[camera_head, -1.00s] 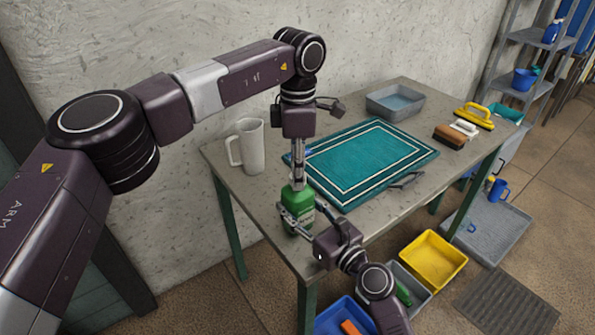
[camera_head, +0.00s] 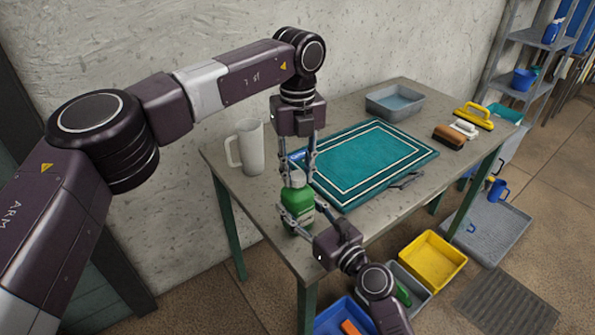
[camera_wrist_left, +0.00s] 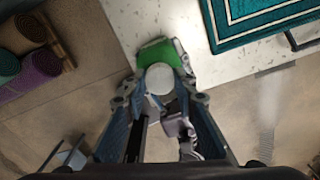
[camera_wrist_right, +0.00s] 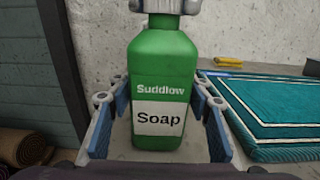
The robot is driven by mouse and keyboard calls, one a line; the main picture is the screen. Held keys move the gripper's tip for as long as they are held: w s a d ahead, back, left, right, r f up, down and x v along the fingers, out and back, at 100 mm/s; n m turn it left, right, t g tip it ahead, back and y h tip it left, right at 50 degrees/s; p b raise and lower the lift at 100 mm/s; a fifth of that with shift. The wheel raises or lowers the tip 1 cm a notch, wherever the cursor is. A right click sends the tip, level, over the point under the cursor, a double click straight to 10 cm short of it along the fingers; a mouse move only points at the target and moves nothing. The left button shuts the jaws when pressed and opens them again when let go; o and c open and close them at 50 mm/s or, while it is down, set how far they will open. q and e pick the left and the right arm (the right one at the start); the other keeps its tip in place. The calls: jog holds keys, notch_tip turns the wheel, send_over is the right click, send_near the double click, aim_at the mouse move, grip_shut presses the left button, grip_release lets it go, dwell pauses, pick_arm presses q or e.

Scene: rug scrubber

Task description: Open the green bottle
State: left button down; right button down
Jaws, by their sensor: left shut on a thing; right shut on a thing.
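The green bottle (camera_head: 297,211) stands upright near the front left corner of the table. Its label in the right wrist view (camera_wrist_right: 160,75) reads "Suddlow Soap". My right gripper (camera_wrist_right: 160,105) is shut on the bottle's body, with a finger on either side. My left gripper (camera_head: 297,176) points down from above and is shut on the pale cap (camera_wrist_left: 160,78) at the bottle's top. The cap shows as a round white disc between the left fingers. Whether the cap is loose on the neck cannot be told.
A white pitcher (camera_head: 248,147) stands left of the bottle. A teal rug (camera_head: 370,160) with white border lines lies to the right. A grey tray (camera_head: 394,102) and several brushes are farther back. A yellow bin (camera_head: 432,260) stands on the floor.

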aim_at(297, 175)
pick_arm(q)
jog(key=n, duration=0.7)
jog(key=shift+w, duration=0.15)
jog(key=n, duration=0.5)
jog(key=shift+a+r+n, duration=0.1)
jog(key=shift+n, duration=0.3)
jog(key=shift+r, duration=0.15)
jog(key=shift+r, duration=0.95)
jog(key=shift+r, duration=2)
pick_arm(e)
jog(key=c, duration=0.9)
grip_release()
jog(key=shift+c, duration=0.2)
